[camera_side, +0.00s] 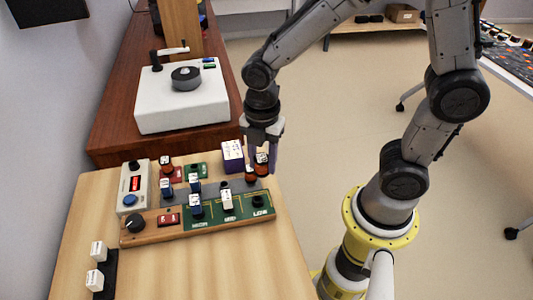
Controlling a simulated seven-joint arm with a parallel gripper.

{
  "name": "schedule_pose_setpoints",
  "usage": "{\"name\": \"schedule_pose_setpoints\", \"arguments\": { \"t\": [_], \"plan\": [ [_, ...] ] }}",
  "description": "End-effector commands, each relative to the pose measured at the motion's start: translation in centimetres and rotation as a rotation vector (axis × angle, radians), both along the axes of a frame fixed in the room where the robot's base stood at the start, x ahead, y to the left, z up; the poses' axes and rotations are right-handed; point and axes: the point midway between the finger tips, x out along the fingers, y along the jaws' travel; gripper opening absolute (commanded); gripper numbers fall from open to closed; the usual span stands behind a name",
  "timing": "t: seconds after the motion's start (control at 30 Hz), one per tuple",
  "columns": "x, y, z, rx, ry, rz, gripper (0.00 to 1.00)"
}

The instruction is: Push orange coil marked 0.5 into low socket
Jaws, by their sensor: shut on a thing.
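My gripper (262,165) is at the right end of the board, pointing down, its fingers closed around a small orange-red coil with a pale top (262,169). The mark on it is too small to read. Another dark-topped orange-red piece (250,176) is just left of it, partly hidden by a finger. The green strip carries the labels high, mid and low, left to right. The low socket (257,201) is at the right end and looks empty. A blue piece with a white top (196,208) stands at high, and a white-topped piece (227,200) at mid.
A purple and white box (232,155) stands just left of my gripper. A meter with a red display (134,183), a black knob (135,223) and more blue pieces (167,188) lie to the left. A white turntable-like box (183,100) stands behind.

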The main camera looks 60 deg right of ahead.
Motion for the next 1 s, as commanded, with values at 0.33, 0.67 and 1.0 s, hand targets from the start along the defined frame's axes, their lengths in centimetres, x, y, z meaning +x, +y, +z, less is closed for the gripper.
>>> {"name": "schedule_pose_setpoints", "arguments": {
  "t": [0.33,0.67,1.0],
  "plan": [
    [0.7,1.1,-2.2,0.0,0.003,-0.001,0.0],
    [0.7,1.1,-5.7,0.0,0.003,0.0,0.0],
    [0.8,1.1,-7.5,0.0,0.0,-0.001,0.0]
  ]
}}
